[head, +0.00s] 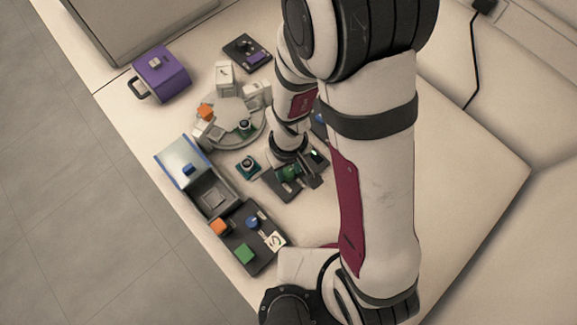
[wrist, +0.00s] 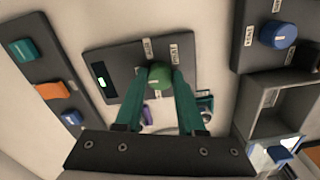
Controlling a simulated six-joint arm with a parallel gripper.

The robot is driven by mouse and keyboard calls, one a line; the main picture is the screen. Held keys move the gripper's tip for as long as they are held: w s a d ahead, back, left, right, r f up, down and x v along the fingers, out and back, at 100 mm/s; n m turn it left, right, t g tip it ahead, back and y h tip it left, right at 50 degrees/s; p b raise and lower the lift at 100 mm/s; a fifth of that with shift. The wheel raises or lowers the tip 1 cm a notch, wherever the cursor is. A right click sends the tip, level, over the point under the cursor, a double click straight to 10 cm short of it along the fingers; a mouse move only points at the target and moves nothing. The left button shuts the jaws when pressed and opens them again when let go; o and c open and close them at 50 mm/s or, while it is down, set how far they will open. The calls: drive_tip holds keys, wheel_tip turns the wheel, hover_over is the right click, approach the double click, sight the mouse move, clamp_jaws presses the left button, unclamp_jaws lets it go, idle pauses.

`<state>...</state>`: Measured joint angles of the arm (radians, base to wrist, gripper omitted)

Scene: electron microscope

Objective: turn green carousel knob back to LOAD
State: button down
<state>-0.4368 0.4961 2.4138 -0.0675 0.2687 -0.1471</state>
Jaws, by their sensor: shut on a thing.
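The green carousel knob (wrist: 160,75) sits on a dark panel (wrist: 108,62) with small white labels around it. In the wrist view, my gripper (wrist: 158,85) has its two green fingers on either side of the knob, shut on it. The label words are too small to read surely, so I cannot tell which one the knob points to. In the head view, my gripper (head: 291,172) is over the same panel, and the knob is partly hidden beneath it. A small lit green display (wrist: 101,76) is on the panel.
A carousel (head: 238,125) with white holders stands behind the panel. A blue knob (wrist: 278,35) is on another dark panel, beside an open grey box (wrist: 272,105). A strip with teal, orange and blue blocks (wrist: 48,85) lies on the other side. A purple box (head: 162,75) stands farther back.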

sight(289, 172)
drive_tip(key=shift+w, duration=0.1)
idle(0.3)
drive_tip(key=c, duration=0.5)
unclamp_jaws()
drive_tip(key=shift+r, duration=0.1)
wheel_tip(289, 172, up, 16)
drive_tip(key=shift+f, duration=0.2)
